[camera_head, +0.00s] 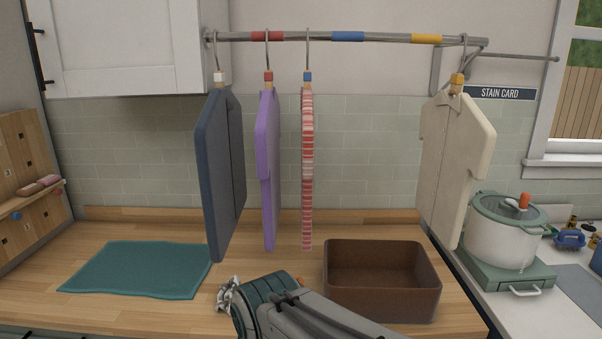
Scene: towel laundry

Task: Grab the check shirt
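Several shirts hang from a horizontal rail. The red-and-white patterned shirt (307,170) hangs nearly edge-on in the middle, on a hook with a blue tag; it looks like the check shirt, though its broad faces are hidden. My gripper (227,294) is low in the picture over the wooden counter, left of and below this shirt and apart from it. The gripper is small and partly hidden by my wrist, so I cannot tell whether its fingers are open or shut.
A purple shirt (267,170) and a dark blue shirt (220,175) hang close on the left. A cream shirt (455,165) hangs at the right. A brown bin (382,303) stands below the rail (390,38). A teal towel (138,269) lies on the counter.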

